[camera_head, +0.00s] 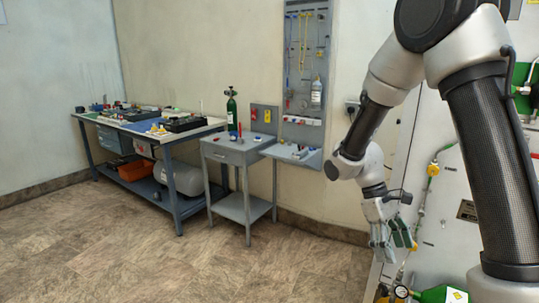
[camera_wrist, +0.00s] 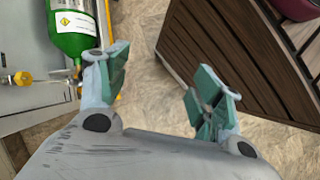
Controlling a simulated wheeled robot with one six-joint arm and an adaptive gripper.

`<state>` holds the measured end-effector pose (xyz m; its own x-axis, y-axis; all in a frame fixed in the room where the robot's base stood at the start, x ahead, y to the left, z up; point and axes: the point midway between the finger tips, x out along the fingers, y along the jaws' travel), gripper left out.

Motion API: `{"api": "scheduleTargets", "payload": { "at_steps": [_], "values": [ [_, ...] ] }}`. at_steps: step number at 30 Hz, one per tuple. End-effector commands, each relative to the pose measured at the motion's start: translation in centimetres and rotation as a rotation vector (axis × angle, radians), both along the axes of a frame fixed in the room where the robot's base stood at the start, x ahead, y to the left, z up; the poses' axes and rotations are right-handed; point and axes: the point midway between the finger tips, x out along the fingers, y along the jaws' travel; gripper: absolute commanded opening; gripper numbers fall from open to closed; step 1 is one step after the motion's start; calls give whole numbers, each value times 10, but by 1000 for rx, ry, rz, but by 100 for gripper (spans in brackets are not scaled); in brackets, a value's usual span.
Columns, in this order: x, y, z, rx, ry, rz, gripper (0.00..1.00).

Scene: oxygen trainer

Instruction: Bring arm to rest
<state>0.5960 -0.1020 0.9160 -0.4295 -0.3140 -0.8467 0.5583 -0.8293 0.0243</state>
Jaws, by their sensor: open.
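My arm comes down from the top right of the head view, bent, with the wrist lowest. My gripper (camera_head: 394,240) hangs near the panel at the right of the head view, fingers pointing down. In the wrist view my gripper (camera_wrist: 158,88) shows two green-padded fingers spread wide, with nothing between them but floor behind. The gripper is open and empty.
A green cylinder (camera_wrist: 74,22) with a yellow valve (camera_wrist: 22,79) is left of the fingers in the wrist view. A dark slatted cabinet (camera_wrist: 235,50) is to the right. A workbench (camera_head: 160,135) and small grey table (camera_head: 236,150) stand left; the floor (camera_head: 130,250) is clear.

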Motion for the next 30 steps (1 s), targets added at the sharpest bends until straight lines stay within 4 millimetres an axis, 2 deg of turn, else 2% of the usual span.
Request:
{"api": "scheduleTargets", "payload": {
  "at_steps": [1, 6, 15, 19, 24, 30],
  "values": [
    [-9, -2, 20, 17, -67, -70, 66],
    [-42, -8, 73, 83, -265, -284, 66],
    [-105, -24, 144, 235, -582, -469, 66],
    [-122, -33, 169, 272, -722, -500, 66],
    [-132, -42, 198, 300, -863, -523, 66],
    [-136, -47, 205, 299, -902, -543, 66]
  ]
}}
